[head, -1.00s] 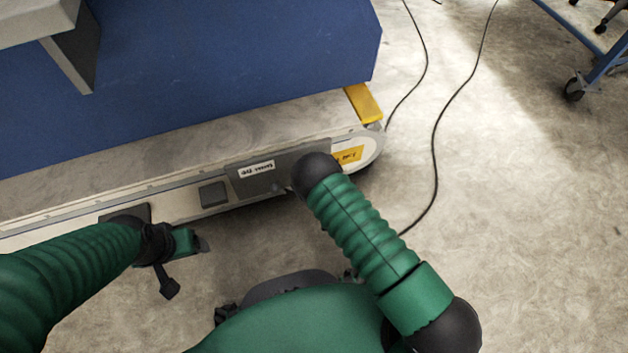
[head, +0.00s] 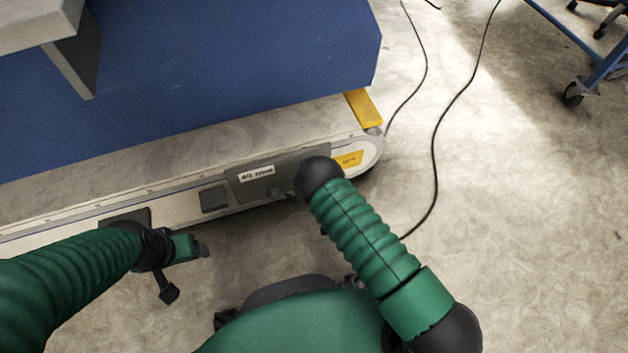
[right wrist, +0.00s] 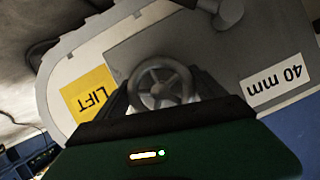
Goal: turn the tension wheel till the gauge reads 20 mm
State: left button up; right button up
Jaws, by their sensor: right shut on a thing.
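The tension wheel (right wrist: 158,88) is a small grey spoked wheel on a grey plate (right wrist: 140,45), seen in the right wrist view. My right gripper (right wrist: 162,80) has its dark fingers on either side of the wheel and is shut on it. The gauge (right wrist: 275,82) is a white label that reads 40 mm, upside down in this view; it also shows in the head view (head: 257,174). In the head view my right arm hides the wheel and the right gripper. My left gripper (head: 200,249) hangs beside the machine's side, away from the wheel; its jaws are unclear.
A yellow LIFT label (right wrist: 90,93) is beside the wheel. The long grey conveyor (head: 90,205) runs along a blue housing (head: 230,60), with a yellow block (head: 364,108) near its end. Black cables (head: 436,170) lie on the floor. A blue wheeled cart (head: 590,70) stands far right.

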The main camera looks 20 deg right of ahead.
jog(key=shift+d+r+m+y+p, duration=0.1)
jog(key=shift+m+y+p, duration=0.3)
jog(key=shift+m+p, duration=0.4)
jog(key=shift+m+y+p, duration=0.5)
jog(key=shift+m+y, duration=0.2)
jog(key=shift+m, duration=0.2)
jog(key=shift+m+t+y, duration=0.4)
jog(key=shift+m+y, duration=0.2)
jog(key=shift+m, duration=0.4)
jog(key=shift+m+t+y+b, duration=0.35)
jog(key=shift+m+t+y, duration=0.05)
jog(key=shift+m, duration=0.7)
jog(key=shift+f+m+t+y+b, duration=0.25)
jog(key=shift+m+y+b, duration=0.35)
jog(key=shift+m, duration=0.5)
jog(key=m+t+b, duration=0.1)
jog(key=m+b, duration=0.1)
jog(key=m, duration=0.1)
jog(key=m+t+b, duration=0.2)
jog(key=m+b, duration=0.1)
jog(key=m, duration=0.1)
jog(key=shift+s+r+m+b, duration=0.1)
jog(key=shift+m+b, duration=0.2)
jog(key=shift+m, duration=0.1)
jog(key=shift+r+m+t+b, duration=0.15)
jog(key=shift+m+t+b, duration=0.55)
jog(key=shift+m, duration=0.8)
jog(key=shift+r, duration=0.1)
